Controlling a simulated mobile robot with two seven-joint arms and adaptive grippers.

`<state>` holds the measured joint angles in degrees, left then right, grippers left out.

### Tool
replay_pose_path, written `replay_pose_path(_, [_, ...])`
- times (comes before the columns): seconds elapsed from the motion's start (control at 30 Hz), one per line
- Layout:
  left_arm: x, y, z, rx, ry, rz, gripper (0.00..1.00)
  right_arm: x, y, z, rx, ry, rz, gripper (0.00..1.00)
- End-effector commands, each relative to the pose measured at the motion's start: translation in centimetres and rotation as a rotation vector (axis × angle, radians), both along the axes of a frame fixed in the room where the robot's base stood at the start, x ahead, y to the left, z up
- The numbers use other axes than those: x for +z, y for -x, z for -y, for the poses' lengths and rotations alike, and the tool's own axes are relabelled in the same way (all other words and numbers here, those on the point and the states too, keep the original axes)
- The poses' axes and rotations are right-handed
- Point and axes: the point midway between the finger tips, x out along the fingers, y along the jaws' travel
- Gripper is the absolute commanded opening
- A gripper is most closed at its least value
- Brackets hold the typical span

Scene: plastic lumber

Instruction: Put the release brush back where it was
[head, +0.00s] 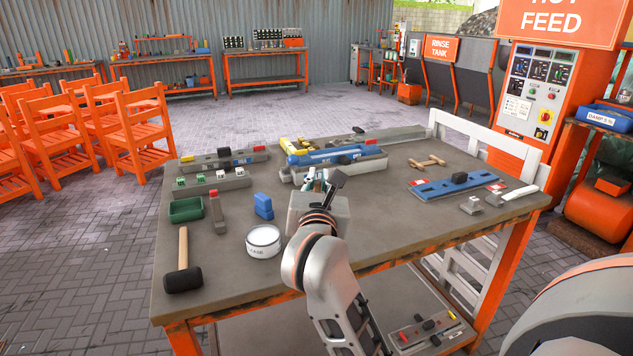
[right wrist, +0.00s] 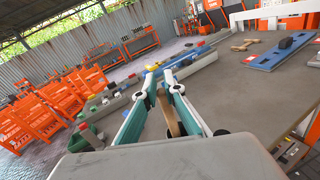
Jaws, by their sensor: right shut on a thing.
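My right gripper (head: 316,180) is over the middle of the grey table (head: 350,230). In the right wrist view the gripper (right wrist: 157,84) is shut on a tan, handle-like piece (right wrist: 170,118), which I take to be the release brush. A dark piece (head: 338,178) shows beside the fingers in the head view, probably part of the brush. The gripper body hides much of it. A round white tub (head: 263,241), its label ending in "EASE", stands on the table left of my right wrist. My left gripper is not in view.
A black-headed mallet (head: 183,265), green tray (head: 186,209) and blue block (head: 263,205) lie to the left. A blue-topped mould (head: 335,157) lies behind the gripper. A blue board (head: 455,186) lies right. The table's front right is mostly clear.

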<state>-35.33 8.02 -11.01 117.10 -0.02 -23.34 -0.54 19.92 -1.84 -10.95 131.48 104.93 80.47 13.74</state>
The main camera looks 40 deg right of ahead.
Motion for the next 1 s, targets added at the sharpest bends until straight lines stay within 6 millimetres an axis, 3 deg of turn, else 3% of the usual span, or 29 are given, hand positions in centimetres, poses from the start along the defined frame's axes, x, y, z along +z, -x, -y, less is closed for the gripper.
replay_pose_path(0.23, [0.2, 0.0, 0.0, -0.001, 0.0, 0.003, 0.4, 0.1, 0.0, 0.0, 0.001, 0.0, 0.003, 0.0])
replay_pose_path(0.3, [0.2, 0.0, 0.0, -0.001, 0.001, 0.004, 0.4, 0.1, 0.0, 0.0, 0.001, -0.001, 0.002, 0.22])
replay_pose_path(0.33, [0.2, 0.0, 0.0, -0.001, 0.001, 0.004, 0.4, 0.1, 0.0, 0.0, 0.001, -0.001, 0.002, 0.26])
replay_pose_path(0.73, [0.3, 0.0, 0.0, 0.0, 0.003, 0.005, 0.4, 0.1, 0.3, -0.3, 0.001, -0.002, 0.001, 0.26])
replay_pose_path(1.0, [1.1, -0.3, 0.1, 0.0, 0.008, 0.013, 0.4, 0.2, 3.8, -2.8, 0.003, -0.005, 0.002, 0.26])
